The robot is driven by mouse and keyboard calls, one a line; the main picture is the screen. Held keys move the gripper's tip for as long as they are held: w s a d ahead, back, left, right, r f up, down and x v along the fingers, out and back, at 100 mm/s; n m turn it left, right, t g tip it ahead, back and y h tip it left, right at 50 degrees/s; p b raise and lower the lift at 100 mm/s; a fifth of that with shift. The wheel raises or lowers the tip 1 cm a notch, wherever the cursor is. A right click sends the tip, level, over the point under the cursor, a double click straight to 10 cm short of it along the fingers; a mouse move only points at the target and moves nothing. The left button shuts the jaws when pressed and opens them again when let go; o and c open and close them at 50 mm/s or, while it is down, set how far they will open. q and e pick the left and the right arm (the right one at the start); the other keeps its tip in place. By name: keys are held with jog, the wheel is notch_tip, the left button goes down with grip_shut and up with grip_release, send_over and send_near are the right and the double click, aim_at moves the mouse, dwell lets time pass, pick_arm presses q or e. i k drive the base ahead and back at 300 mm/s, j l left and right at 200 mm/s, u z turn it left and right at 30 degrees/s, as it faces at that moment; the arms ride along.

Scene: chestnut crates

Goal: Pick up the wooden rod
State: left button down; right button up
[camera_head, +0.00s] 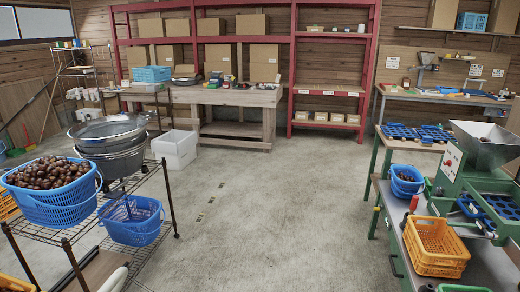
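I cannot pick out a wooden rod with certainty. A thin dark pole (47,108) leans diagonally by the shelf at the far left, but its material is too small to tell. A brown flat piece (98,268) lies low on the wire cart at the bottom left, partly hidden by the cart frame.
A wire cart at the left holds a blue basket of chestnuts (58,209) and an empty blue basket (133,232). A green machine (470,165) and orange crate (433,251) stand at the right. A wooden workbench (225,97) is at the back.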

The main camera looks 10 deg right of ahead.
aim_at(415, 200)
jog(key=i+z, duration=0.4)
jog(key=i, duration=0.65)
jog(key=i+z, duration=0.1)
jog(key=z, duration=1.35)
jog(key=i+j+z, duration=0.1)
jog(key=i+j, duration=0.2)
jog(key=i+j+z, duration=0.1)
jog(key=i+j, duration=0.2)
jog(key=i+j+z, duration=0.15)
jog(key=i+j, duration=0.15)
jog(key=i+j+z, duration=0.1)
jog(key=i+j, duration=0.15)
jog(key=j, duration=0.15)
jog(key=i+j+z, duration=0.1)
jog(key=i+j, duration=0.2)
jog(key=i+j+z, duration=0.1)
jog(key=j, duration=0.35)
jog(key=i+j+z, duration=0.1)
jog(key=i+j, duration=0.25)
jog(key=i+j+z, duration=0.1)
jog(key=j, duration=0.45)
jog(key=i, duration=0.1)
